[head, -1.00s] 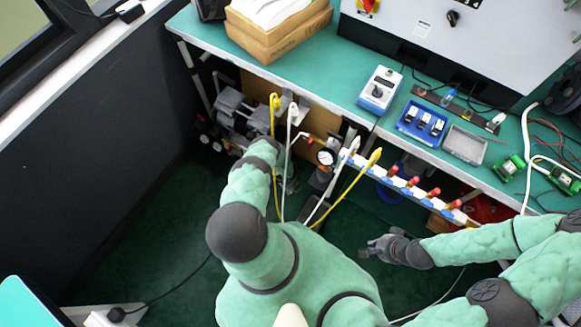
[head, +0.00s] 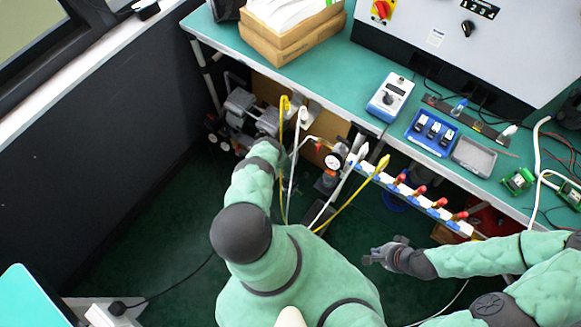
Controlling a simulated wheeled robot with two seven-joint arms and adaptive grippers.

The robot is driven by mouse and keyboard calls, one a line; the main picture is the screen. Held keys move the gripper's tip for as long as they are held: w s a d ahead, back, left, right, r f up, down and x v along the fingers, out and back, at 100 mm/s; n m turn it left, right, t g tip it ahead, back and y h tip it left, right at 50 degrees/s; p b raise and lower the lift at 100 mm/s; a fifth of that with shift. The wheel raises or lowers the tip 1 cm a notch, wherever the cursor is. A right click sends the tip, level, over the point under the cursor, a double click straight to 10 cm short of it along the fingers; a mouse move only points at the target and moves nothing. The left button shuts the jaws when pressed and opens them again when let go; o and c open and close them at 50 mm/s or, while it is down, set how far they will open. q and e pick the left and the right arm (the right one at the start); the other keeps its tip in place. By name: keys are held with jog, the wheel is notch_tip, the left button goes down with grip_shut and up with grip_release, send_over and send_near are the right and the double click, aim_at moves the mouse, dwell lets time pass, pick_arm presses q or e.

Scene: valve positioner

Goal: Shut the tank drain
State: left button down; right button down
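In the head view the compressor unit (head: 247,112) stands under the bench at the back left. The tank and its drain cannot be made out; my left forearm covers the area just below the compressor. My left arm reaches under the bench there, and its gripper (head: 279,160) is mostly hidden beyond the wrist, so its fingers do not show clearly. My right gripper (head: 370,257) hangs over the dark green floor, in front of the bench and apart from everything. Nothing shows in it, and its finger gap is too small to judge.
A pressure gauge (head: 333,161) and yellow and white hoses stand close right of my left wrist. A white manifold (head: 425,203) with red-topped fittings runs along the bench front. The green bench top (head: 330,82) overhangs the compressor. The floor (head: 165,235) at left is clear.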

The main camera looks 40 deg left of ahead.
pick_arm(q)
jog(key=shift+a+m, duration=0.1)
jog(key=shift+m, duration=0.3)
jog(key=c, duration=1.1)
grip_release()
jog(key=shift+o, duration=0.2)
notch_tip(320, 180, up, 12)
